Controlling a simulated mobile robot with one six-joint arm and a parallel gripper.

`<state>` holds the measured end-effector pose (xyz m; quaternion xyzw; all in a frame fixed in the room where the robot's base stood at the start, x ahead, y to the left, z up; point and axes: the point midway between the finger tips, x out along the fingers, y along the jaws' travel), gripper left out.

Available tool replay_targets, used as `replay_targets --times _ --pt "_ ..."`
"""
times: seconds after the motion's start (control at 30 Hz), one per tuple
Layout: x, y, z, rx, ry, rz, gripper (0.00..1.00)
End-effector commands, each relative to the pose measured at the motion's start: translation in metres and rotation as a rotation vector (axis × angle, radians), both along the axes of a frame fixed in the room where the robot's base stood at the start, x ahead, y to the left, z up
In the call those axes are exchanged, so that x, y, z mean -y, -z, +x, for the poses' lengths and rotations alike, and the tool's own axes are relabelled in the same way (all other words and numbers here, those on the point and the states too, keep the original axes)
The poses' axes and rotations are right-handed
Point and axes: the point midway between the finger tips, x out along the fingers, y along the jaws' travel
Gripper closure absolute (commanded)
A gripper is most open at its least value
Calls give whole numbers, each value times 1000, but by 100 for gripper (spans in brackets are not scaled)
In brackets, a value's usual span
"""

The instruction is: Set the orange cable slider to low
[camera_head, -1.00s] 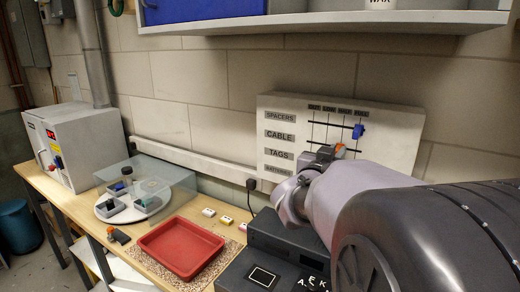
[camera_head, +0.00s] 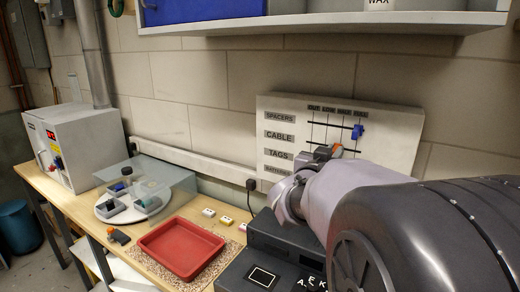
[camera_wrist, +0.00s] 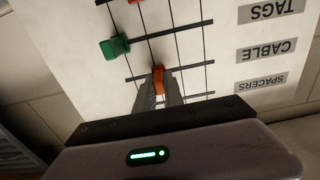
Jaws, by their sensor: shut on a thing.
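The slider panel (camera_head: 280,104) stands against the wall, with several labelled rows and marked columns. The wrist view shows it upside down. My gripper (camera_wrist: 159,92) is at the panel, shut on the orange cable slider (camera_wrist: 158,76). The slider sits on the cable rail, at about the third vertical line counted from the row labels. In the head view the orange slider (camera_head: 338,151) shows just past my gripper (camera_head: 323,152). The column words above are small; low looks like the second column from the label side.
A blue slider (camera_head: 358,131) is on the spacers rail. A green slider (camera_wrist: 115,47) is on the tags rail, and part of a red slider (camera_wrist: 135,2) shows beyond. A red tray (camera_head: 181,249) and a clear-covered turntable (camera_head: 153,186) stand on the bench at left.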

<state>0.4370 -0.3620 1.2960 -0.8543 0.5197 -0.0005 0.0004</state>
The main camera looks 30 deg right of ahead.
Motion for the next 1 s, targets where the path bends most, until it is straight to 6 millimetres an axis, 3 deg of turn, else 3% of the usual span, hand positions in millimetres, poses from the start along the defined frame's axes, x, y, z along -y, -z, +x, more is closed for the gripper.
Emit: replay_targets --times 0.2,0.5,0.53,0.63,1.0 --pt "-15 0 28 -2 -3 1 100" --pt "-16 1 30 -1 0 2 100" --pt "-16 1 30 -1 0 2 83" --pt "-16 1 30 -1 0 2 65" --pt "-21 -1 28 0 -2 1 65"
